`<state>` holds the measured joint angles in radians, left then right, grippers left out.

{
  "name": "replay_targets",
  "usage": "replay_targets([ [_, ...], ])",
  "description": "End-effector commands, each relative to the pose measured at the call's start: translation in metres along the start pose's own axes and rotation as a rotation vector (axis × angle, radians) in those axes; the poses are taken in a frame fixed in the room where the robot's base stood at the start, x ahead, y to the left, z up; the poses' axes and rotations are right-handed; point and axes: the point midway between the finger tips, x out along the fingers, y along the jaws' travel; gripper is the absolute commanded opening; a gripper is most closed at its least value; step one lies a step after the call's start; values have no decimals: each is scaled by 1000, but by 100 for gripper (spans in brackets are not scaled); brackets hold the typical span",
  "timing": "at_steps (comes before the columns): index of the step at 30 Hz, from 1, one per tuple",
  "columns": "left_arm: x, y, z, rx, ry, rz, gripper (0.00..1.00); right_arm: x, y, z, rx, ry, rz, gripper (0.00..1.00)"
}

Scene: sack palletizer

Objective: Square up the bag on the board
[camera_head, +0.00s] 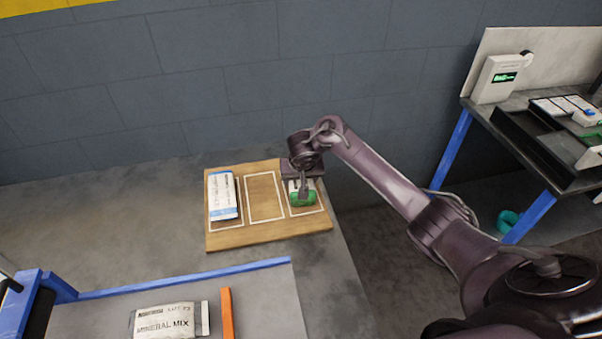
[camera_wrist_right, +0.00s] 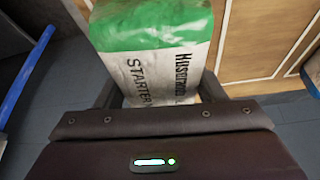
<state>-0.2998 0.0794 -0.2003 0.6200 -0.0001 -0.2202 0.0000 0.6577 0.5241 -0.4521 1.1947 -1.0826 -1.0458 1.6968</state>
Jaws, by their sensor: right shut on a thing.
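The wooden board (camera_head: 263,234) lies on the grey table and has white outlined rectangles. A white bag with a blue end (camera_head: 222,196) lies in the left rectangle, slightly tilted. A green and white bag (camera_head: 302,197) is at the right rectangle, partly hidden by my right gripper (camera_head: 304,188). In the right wrist view the green and white bag (camera_wrist_right: 150,65) reads "STARTER" and lies between the fingers of my right gripper (camera_wrist_right: 160,98), which is shut on it. Whether the bag touches the board is hard to tell. My left gripper is not in view.
The middle rectangle (camera_head: 264,196) is empty. A mineral mix bag (camera_head: 163,322) lies on a blue-edged grey surface in front, beside an orange bar (camera_head: 227,314). A blue-legged bench (camera_head: 530,215) with a scale display (camera_head: 497,78) stands at right. A wall is behind.

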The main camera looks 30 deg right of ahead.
Motion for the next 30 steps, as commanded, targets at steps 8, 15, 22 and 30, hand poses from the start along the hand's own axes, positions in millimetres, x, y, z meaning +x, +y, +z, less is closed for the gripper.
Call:
replay_targets([
  [8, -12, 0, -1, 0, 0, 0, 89, -5, -2, 8, -108, 2, -45, 28],
  [15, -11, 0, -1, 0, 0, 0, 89, -5, -2, 8, -111, 3, -46, 66],
  [22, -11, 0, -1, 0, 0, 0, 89, -4, -2, 9, -111, 1, -46, 89],
  [30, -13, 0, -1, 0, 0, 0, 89, -8, -2, 10, -112, -1, -46, 89],
])
